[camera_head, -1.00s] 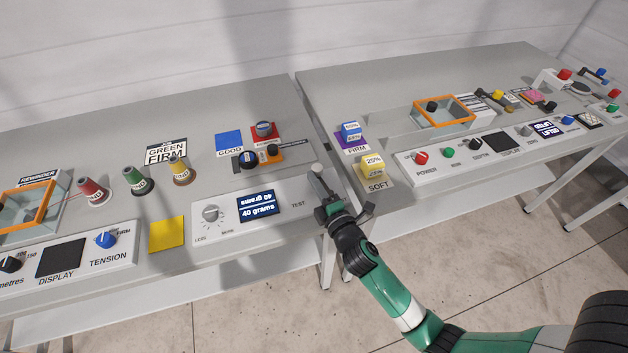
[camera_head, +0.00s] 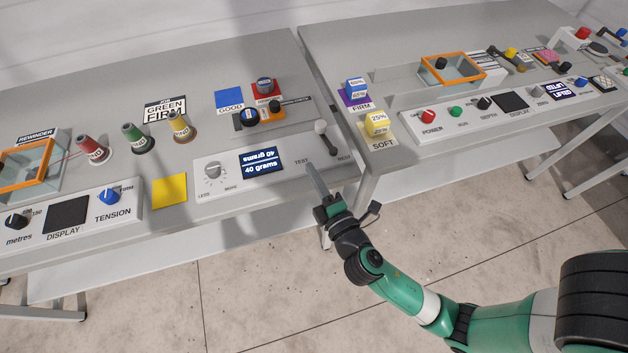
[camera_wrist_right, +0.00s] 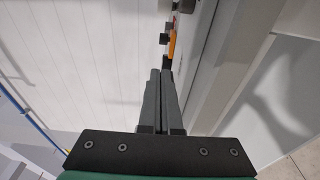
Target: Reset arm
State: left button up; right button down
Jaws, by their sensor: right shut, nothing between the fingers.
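My right gripper (camera_head: 314,178) is shut and empty. In the head view it is over the front edge of the left table, close to the right end of the white test panel (camera_head: 225,183). In the right wrist view its two fingers (camera_wrist_right: 158,88) lie side by side with no object between them. The panel's screen (camera_head: 261,162) reads 40 grams. My left gripper is not in view.
Red (camera_head: 92,149), green (camera_head: 137,138) and yellow (camera_head: 182,127) thread cones stand on the left table (camera_head: 60,110). A yellow block (camera_head: 376,123) and a blue-white block (camera_head: 356,88) sit on the right table (camera_head: 440,45). Open floor (camera_head: 480,215) lies in front.

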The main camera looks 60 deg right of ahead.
jog(key=shift+s+a, duration=0.7)
jog(key=shift+a, duration=0.15)
